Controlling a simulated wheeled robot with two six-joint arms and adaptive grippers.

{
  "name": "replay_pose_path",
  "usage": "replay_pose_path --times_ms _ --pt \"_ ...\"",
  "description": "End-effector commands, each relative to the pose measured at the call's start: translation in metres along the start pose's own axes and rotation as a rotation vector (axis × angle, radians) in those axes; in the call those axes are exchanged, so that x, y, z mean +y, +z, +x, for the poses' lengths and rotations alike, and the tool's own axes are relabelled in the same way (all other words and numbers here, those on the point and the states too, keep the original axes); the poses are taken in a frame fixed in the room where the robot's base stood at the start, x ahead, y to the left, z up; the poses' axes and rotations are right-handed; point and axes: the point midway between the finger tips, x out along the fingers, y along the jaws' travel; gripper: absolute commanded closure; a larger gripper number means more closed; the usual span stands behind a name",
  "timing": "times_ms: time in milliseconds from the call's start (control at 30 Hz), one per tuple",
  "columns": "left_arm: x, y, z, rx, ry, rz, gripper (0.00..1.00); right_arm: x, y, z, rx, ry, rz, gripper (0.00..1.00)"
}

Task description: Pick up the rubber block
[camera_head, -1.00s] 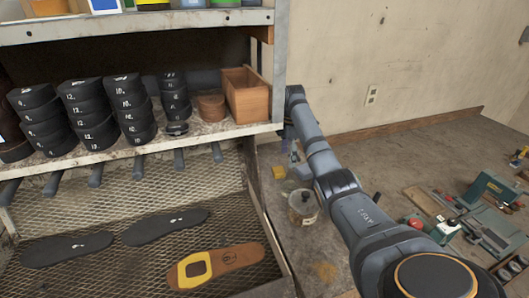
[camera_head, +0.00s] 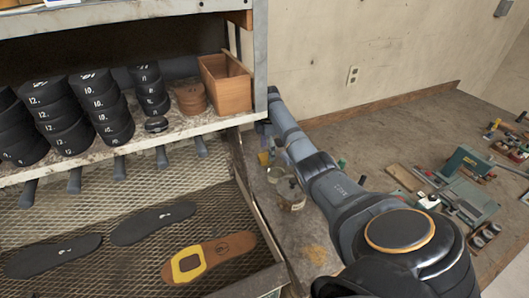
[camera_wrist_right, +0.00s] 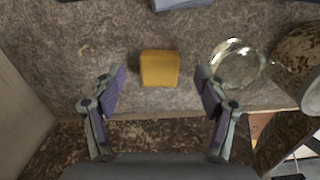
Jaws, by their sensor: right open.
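A yellow-orange block (camera_wrist_right: 160,68), which I take to be the rubber block, lies on the worn grey surface in the right wrist view. My right gripper (camera_wrist_right: 161,78) is open, with one finger on each side of the block in the picture and clear gaps to both. I cannot tell how high the fingers are above the surface. In the head view the block shows as a small yellow patch (camera_head: 264,158) by the far end of my right arm, and the fingers are hard to make out. My left gripper is not in view.
A clear glass dish (camera_wrist_right: 238,64) lies right of the block, with a brown speckled container (camera_wrist_right: 300,66) beyond it. In the head view, a shelf unit (camera_head: 262,60) with black stacks stands left of my arm. A green tool (camera_head: 466,165) lies far right on the bench.

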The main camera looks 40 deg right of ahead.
Motion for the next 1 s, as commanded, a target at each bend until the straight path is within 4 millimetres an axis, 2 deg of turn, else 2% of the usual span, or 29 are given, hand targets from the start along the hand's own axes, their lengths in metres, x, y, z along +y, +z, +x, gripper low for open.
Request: replay_pose_path --times_ms 33,200,433,867,1000 --pt "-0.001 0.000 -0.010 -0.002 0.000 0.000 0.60 -0.001 -0.002 0.004 0.001 -0.004 -0.001 0.26" --pt "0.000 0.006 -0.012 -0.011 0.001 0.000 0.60 0.000 -0.002 0.028 -0.001 0.000 0.001 0.26" --pt "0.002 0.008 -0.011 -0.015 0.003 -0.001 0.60 0.000 -0.002 0.031 -0.001 0.001 0.000 0.26" --pt "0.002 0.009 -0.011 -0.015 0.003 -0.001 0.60 0.000 -0.002 0.031 -0.001 0.001 0.000 0.83" --pt "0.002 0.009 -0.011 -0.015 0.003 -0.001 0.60 0.000 -0.002 0.030 -0.001 0.001 0.000 0.85"
